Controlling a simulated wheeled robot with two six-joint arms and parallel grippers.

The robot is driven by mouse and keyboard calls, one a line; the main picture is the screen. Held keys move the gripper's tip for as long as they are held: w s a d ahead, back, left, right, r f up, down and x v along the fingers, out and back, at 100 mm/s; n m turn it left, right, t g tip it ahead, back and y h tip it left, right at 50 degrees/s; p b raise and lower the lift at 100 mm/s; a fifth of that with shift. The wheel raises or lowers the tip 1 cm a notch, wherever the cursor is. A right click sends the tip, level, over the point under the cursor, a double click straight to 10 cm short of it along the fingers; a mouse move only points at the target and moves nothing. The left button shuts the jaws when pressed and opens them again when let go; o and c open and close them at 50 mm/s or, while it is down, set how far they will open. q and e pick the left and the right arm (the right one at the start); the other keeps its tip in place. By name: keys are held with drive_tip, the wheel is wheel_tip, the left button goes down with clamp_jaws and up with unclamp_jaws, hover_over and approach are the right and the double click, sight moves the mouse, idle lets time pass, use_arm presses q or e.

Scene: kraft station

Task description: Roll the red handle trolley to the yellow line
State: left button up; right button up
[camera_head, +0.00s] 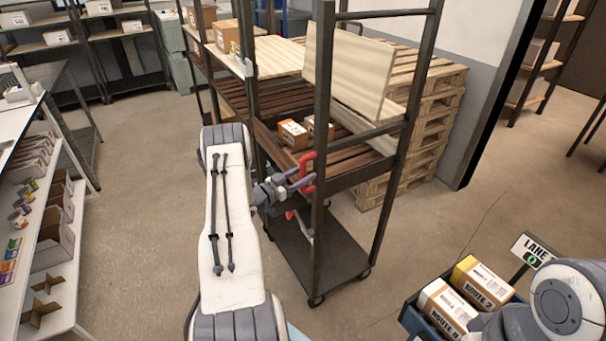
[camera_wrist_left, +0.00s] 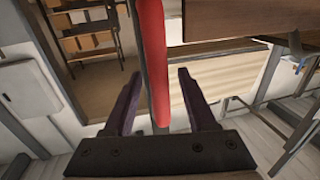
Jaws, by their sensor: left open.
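The trolley is a tall dark metal frame (camera_head: 322,105) on casters, with a bare dark bottom shelf (camera_head: 335,250) and slatted brown shelving higher up. Its red handle (camera_head: 306,172) is on the near upright, and the handle also shows as a red bar in the left wrist view (camera_wrist_left: 153,55). My left gripper (camera_head: 300,179) is at the handle. In the left wrist view its open fingers (camera_wrist_left: 158,97) have the red bar in the gap between them, with space on both sides. My right arm shows at the bottom right, but its gripper is out of sight. I see no yellow line.
Small boxes (camera_head: 293,134) sit on the slatted shelf. Wooden pallets (camera_head: 425,125) are stacked behind the trolley. A blue cart (camera_head: 410,318) with route boxes and a lane sign (camera_head: 528,250) stands at lower right. A shelf unit (camera_head: 50,240) is at left. Floor between is clear.

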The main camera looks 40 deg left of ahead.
use_arm(q)
clamp_jaws()
idle(1.3)
